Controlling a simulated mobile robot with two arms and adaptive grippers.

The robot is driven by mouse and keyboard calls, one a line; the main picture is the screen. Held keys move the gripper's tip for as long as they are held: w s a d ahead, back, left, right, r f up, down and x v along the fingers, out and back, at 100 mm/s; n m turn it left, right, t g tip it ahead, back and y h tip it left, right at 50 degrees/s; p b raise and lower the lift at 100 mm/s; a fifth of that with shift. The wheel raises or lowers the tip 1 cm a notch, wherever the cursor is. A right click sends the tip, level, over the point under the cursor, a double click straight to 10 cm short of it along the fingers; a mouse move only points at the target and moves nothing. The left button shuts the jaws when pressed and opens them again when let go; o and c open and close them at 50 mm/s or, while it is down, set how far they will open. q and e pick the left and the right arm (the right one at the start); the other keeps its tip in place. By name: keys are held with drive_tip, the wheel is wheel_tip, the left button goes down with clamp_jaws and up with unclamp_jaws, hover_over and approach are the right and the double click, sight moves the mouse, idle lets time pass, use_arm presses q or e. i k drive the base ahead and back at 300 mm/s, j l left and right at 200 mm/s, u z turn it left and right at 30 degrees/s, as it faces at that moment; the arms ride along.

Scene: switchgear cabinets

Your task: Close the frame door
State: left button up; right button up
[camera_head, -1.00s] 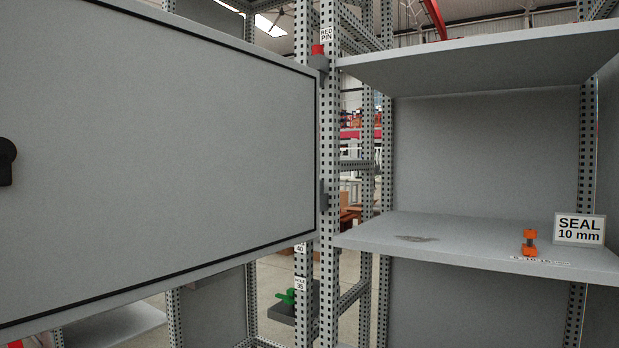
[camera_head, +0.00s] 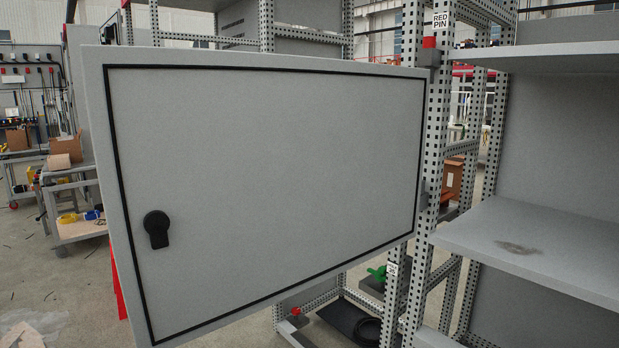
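The frame door (camera_head: 270,180) is a grey panel with a black seal line near its edges. It stands swung open, filling the left and middle of the head view. A black handle (camera_head: 157,229) sits near its left edge. Its right edge meets a perforated frame post (camera_head: 432,150) at the hinges, with a red pin (camera_head: 429,42) at the upper hinge by a "RED PIN" label (camera_head: 441,20). Neither of my grippers is in view.
Grey shelves (camera_head: 540,245) stand right of the post; the lower one has a dark stain. A green part (camera_head: 377,273) sits low behind the door. Workbenches with boxes (camera_head: 65,150) stand at the far left. Open floor (camera_head: 50,290) shows at the lower left.

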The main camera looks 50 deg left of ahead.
sight(276, 177)
drive_tip(key=j, duration=0.4)
drive_tip(key=k+j+z, duration=0.15)
drive_tip(key=j, duration=0.7)
drive_tip(key=k+j+z, duration=0.1)
drive_tip(key=j, duration=0.35)
drive_tip(key=k+j, duration=0.1)
drive_tip(key=j, duration=0.3)
drive_tip(key=z, duration=0.05)
